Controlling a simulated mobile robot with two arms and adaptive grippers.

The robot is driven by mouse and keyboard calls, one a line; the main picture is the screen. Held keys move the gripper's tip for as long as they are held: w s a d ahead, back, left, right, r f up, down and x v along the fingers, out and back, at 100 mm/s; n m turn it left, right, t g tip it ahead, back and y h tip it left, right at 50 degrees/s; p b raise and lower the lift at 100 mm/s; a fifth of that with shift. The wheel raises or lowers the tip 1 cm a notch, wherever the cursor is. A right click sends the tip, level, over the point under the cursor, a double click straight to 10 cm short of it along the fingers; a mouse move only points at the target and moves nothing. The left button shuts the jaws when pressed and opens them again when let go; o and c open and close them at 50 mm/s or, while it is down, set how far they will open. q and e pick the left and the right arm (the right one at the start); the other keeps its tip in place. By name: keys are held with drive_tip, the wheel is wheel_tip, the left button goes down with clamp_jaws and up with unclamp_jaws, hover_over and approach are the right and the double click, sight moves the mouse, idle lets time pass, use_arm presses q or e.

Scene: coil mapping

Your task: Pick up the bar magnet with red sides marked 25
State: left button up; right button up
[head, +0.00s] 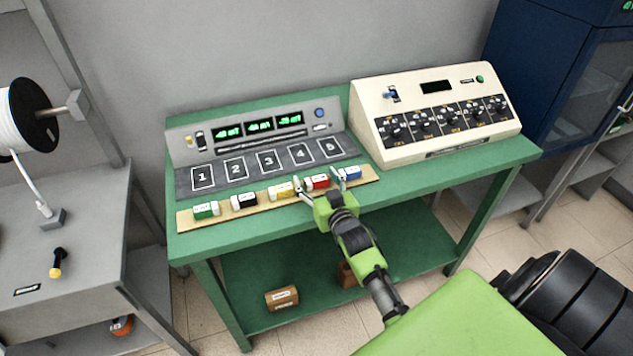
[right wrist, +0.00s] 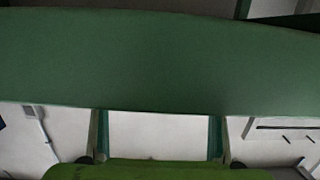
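The red-sided magnet (head: 317,182) lies in a row on the tan strip at the front of the green table, with a white label on top. Its marking is too small to read. My right gripper (head: 319,179) is open, with one finger on each side of the red magnet as seen in the head view. I cannot tell whether the fingers touch it or are above it. The right wrist view shows a broad green surface and no magnet. My left gripper is not in view.
Green (head: 205,210), black (head: 244,201) and yellow (head: 281,191) magnets lie left of the red one, a blue magnet (head: 350,173) close on its right. Behind them stand a grey console (head: 185,150) with numbered squares and a cream dial box (head: 430,95).

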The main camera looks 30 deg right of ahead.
drive_tip(key=c, duration=1.2)
